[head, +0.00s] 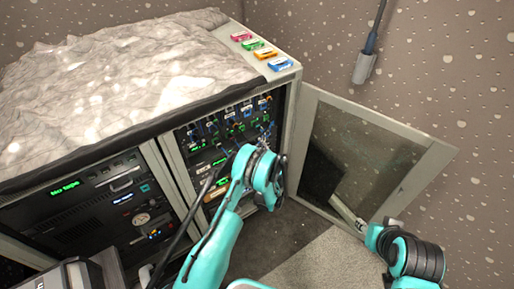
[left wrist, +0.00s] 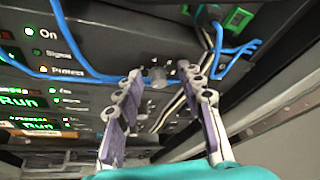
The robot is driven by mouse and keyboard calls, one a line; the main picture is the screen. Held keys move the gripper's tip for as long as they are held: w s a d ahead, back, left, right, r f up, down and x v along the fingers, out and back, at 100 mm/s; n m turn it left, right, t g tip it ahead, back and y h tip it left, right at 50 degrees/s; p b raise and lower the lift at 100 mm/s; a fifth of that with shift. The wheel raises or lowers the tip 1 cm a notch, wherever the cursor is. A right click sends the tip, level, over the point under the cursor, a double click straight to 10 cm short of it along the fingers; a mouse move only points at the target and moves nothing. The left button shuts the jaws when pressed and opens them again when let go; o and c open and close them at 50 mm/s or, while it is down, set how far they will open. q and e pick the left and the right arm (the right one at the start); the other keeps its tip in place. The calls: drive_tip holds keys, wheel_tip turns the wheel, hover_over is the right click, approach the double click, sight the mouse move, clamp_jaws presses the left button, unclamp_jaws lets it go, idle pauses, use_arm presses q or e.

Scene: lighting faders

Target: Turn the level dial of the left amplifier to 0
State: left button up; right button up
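My left gripper (head: 228,152) reaches into the right bay of the rack; its fingers are small and partly hidden there. In the left wrist view the left gripper (left wrist: 160,71) is open, its two purple-padded fingers apart. A small grey round knob (left wrist: 157,78) shows between the fingertips, with a visible gap to the right finger; contact with the left one is unclear. It sits on a dark panel with On, Signal and Protect lamps (left wrist: 40,50). I cannot read its setting or tell which amplifier it belongs to. My right gripper (head: 347,212) is at the lower right, away from the rack.
Blue cables (left wrist: 90,75) cross the panel near the left fingers. Units with green Run displays (left wrist: 20,102) lie below. The open cabinet door (head: 425,165) stands right of the bay. A grey cover (head: 100,80) lies over the rack top, and a plug (head: 365,68) hangs at the wall.

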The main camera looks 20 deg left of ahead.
use_arm(q)
wheel_tip(320, 180, up, 9)
drive_tip(key=shift+r, duration=0.15)
idle(0.5)
